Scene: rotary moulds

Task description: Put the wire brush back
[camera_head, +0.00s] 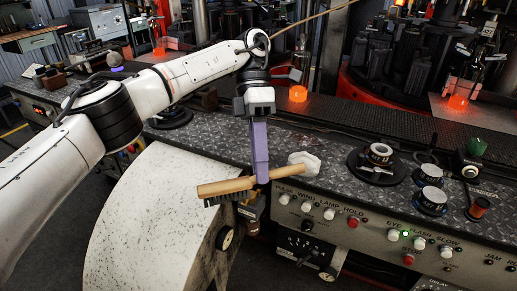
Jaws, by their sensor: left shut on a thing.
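The wire brush (226,187) has a light wooden handle and dark bristles that point down at its left end. A white, faceted block (304,162) shows at the right end of the handle. My left gripper (262,178) reaches down with purple fingers and is shut on the brush's handle near its middle. The brush is roughly level, tilted a little up to the right, in front of the near edge of the patterned metal bench (330,195). I cannot tell whether the white block touches the bench. My right gripper is not in view.
The control panel (370,232) with knobs and lights is at the front right. Round dials (430,201) and a green knob (476,145) stand on the bench. Glowing orange pieces (298,94) sit farther back beside the dark conveyor. A large pale curved guard (150,225) is below my left arm.

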